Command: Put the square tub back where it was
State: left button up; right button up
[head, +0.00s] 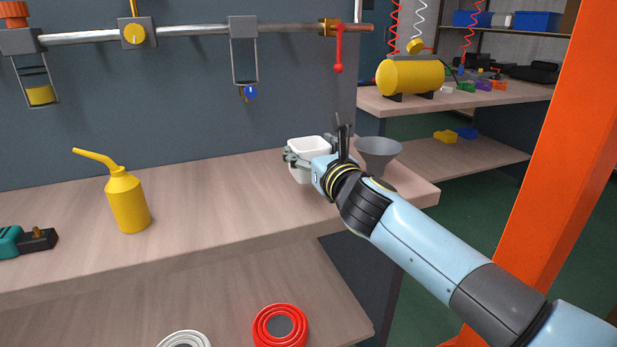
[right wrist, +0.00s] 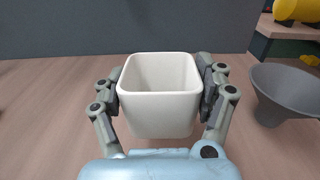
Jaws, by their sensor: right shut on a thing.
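The square tub (head: 309,147) is white, open at the top and looks empty. It is upright at the back right of the wooden bench. My right gripper (head: 311,158) is shut on it, with one finger on each side. In the right wrist view the tub (right wrist: 160,100) sits between both fingers of the right gripper (right wrist: 162,95). I cannot tell whether its base touches the bench. My left gripper is not in view.
A grey funnel (head: 378,153) stands just right of the tub, also seen in the right wrist view (right wrist: 284,90). A yellow oil can (head: 127,200) stands on the left of the bench (head: 220,205). The bench between the can and the tub is clear. An orange post (head: 570,140) rises at right.

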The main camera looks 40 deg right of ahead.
jog(key=shift+w+f, duration=0.25)
jog(key=shift+f+b, duration=0.3)
jog(key=shift+b, duration=0.05)
notch_tip(320, 180, down, 4)
jog(key=b, duration=0.2)
jog(key=shift+r+b, duration=0.2)
jog(key=shift+b, duration=0.15)
jog(key=shift+r, duration=0.25)
jog(key=shift+f, duration=0.2)
jog(key=o, duration=1.6)
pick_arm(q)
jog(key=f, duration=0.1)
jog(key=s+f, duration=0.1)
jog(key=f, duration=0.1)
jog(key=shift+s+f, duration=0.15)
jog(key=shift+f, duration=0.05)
pick_arm(e)
jog(key=shift+r, duration=0.1)
